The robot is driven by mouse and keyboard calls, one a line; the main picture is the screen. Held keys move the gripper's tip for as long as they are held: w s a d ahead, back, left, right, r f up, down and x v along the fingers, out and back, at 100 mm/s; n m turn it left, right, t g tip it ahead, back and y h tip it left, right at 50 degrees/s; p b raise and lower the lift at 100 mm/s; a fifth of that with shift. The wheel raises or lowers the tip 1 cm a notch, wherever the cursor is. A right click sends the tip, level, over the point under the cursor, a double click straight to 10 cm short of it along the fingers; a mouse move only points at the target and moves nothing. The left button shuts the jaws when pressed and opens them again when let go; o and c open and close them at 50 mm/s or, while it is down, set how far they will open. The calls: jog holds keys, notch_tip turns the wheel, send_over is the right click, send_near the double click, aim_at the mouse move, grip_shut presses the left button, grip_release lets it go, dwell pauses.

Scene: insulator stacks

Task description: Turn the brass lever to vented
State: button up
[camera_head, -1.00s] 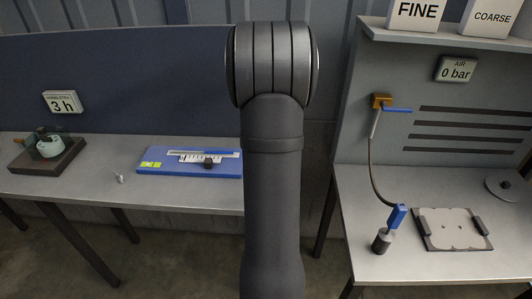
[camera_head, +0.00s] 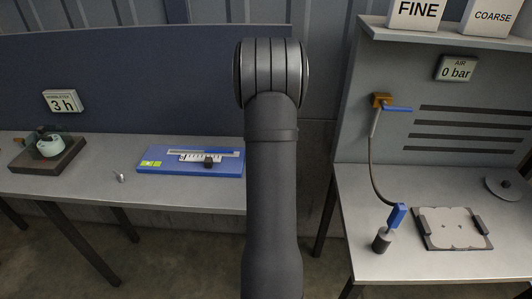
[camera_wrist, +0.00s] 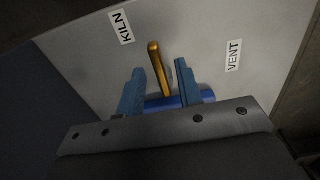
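In the wrist view the brass lever (camera_wrist: 155,60) is a thin golden bar on a pale grey panel (camera_wrist: 195,35). Its upper end leans toward the KILN label (camera_wrist: 121,27); the VENT label (camera_wrist: 233,56) is to the right. My gripper (camera_wrist: 159,66) is open, its two blue fingers apart with the lever between them in the picture. Gaps show on both sides; I cannot tell how deep the lever sits between the fingers. The lever's lower end meets or passes in front of a blue cylinder (camera_wrist: 165,102). The head view does not show the gripper or lever.
In the head view my arm stands mid-picture. Right is a bench (camera_head: 380,266) with a brass valve (camera_head: 380,100), hose and a clamped plate (camera_head: 455,229). The AIR sign (camera_head: 456,68) reads 0 bar.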

jog(key=shift+f, duration=0.1)
grip_shut()
jog(key=shift+s+m, duration=0.1)
jog(key=shift+m, duration=0.3)
jog(key=m, duration=0.3)
jog(key=shift+s+a, duration=0.1)
jog(key=shift+s, duration=0.25)
jog(key=m, duration=0.3)
jog(key=shift+s+a+m, duration=0.2)
jog(key=shift+s+m, duration=0.1)
jog(key=shift+s, duration=0.1)
jog(key=m, duration=0.3)
jog(key=a+m, duration=0.1)
jog(key=m, duration=0.1)
jog(key=shift+s, duration=0.4)
jog(key=shift+s+a+m, duration=0.1)
jog(key=shift+a+m, duration=0.1)
jog(key=shift+m, duration=0.75)
jog(key=shift+a+m, duration=0.2)
jog(key=shift+m, duration=0.7)
jog(key=shift+s+a+m, duration=0.1)
jog(key=shift+a+m, duration=0.1)
jog(key=shift+m, duration=0.75)
